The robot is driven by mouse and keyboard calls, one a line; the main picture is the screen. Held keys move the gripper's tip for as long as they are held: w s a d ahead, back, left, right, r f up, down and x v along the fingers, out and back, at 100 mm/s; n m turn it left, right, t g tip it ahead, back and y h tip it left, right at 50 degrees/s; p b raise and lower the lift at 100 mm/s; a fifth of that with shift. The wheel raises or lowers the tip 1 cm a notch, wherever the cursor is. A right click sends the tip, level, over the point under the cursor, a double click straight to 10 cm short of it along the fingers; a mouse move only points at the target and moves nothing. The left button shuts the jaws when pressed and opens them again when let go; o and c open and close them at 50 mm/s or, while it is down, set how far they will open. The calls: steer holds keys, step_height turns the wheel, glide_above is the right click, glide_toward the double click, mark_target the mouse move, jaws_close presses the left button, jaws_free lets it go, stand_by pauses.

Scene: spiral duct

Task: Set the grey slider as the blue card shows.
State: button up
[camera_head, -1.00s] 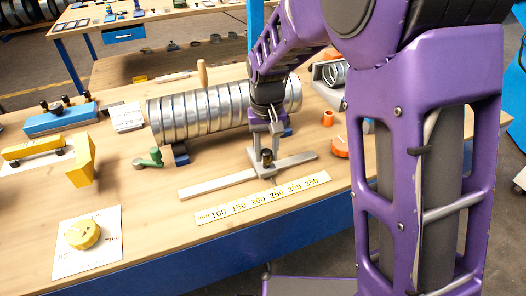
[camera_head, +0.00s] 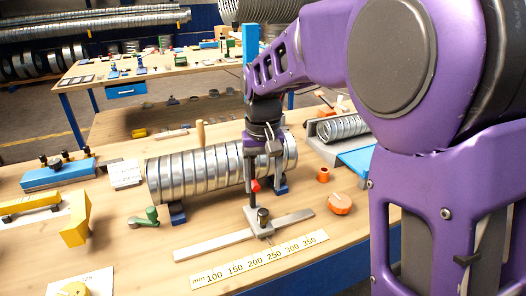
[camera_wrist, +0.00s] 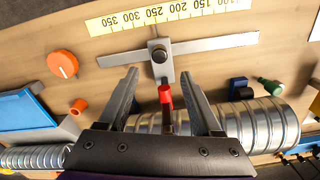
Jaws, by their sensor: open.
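The grey slider (camera_head: 256,222) is a block with a black knob, sitting on a flat grey rail (camera_head: 215,244) in front of the silver duct. It also shows in the wrist view (camera_wrist: 159,60), near the 250 mark of the yellow mm scale (camera_head: 260,259). My gripper (camera_head: 263,172) is above the duct's front side, behind the slider and apart from it. In the wrist view my gripper (camera_wrist: 160,74) has its fingers spread, with nothing held. A red-tipped dark stem (camera_wrist: 165,94) shows between them. I cannot make out a readable blue card.
The spiral duct (camera_head: 195,173) lies behind the rail on blue supports. An orange knob (camera_head: 340,204) and a small orange cylinder (camera_head: 323,175) stand to the right. A green handle (camera_head: 147,217) and a yellow block (camera_head: 75,220) are to the left.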

step_height(320, 180, up, 8)
steer(key=shift+f+p, duration=0.2)
steer(key=shift+p, duration=0.1)
